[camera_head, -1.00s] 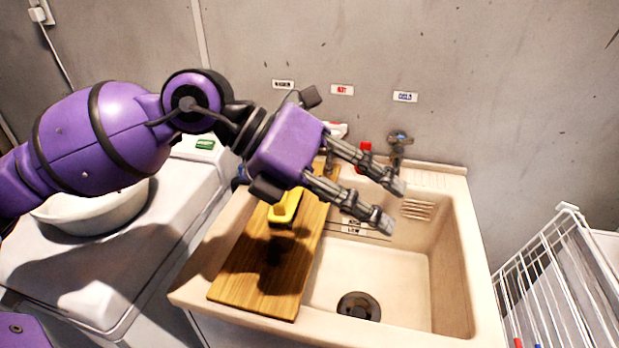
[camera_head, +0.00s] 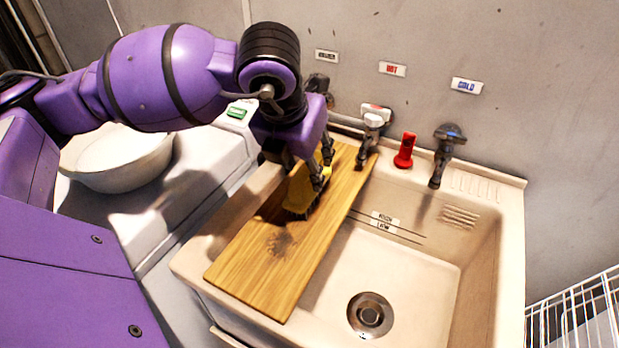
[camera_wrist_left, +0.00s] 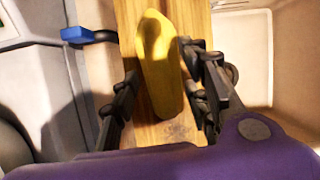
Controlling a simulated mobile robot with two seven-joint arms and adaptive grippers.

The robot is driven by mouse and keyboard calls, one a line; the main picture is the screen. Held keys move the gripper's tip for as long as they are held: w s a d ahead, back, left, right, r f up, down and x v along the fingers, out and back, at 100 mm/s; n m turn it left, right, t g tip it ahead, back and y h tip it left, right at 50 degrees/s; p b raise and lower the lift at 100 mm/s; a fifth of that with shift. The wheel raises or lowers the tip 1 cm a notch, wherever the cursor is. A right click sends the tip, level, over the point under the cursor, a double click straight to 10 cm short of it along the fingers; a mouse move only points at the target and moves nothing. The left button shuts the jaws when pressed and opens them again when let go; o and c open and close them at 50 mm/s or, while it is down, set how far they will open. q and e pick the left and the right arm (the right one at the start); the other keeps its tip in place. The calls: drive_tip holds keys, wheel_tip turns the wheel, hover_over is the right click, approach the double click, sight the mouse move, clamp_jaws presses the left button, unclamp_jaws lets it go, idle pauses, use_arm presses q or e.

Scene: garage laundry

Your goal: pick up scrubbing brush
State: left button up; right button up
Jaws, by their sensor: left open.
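The scrubbing brush (camera_head: 301,190) has a yellow back and dark bristles. It rests on a wooden board (camera_head: 262,262) laid across the left part of the sink. My left gripper (camera_head: 320,176) points down over the brush and hides part of it in the head view. In the left wrist view the brush's yellow back (camera_wrist_left: 160,65) lies between the two open fingers (camera_wrist_left: 165,95), one on each side. The fingers are open around it; whether either touches it I cannot tell. My right gripper is not in view.
The sink basin (camera_head: 400,275) is empty, with a drain (camera_head: 370,315). Taps (camera_head: 445,150) and a red handle (camera_head: 404,150) stand along the back rim. A white bowl (camera_head: 115,165) sits to the left, and a white wire rack (camera_head: 580,315) at the right.

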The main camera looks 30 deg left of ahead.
use_arm(q)
drive_tip(key=shift+w+a+f, duration=0.1)
drive_tip(key=shift+w+f, duration=0.05)
drive_tip(key=shift+f, duration=0.45)
drive_tip(key=shift+w+f, duration=0.25)
drive_tip(key=shift+f, duration=0.2)
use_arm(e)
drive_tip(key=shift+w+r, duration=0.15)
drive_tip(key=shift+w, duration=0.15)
use_arm(q)
clamp_jaws()
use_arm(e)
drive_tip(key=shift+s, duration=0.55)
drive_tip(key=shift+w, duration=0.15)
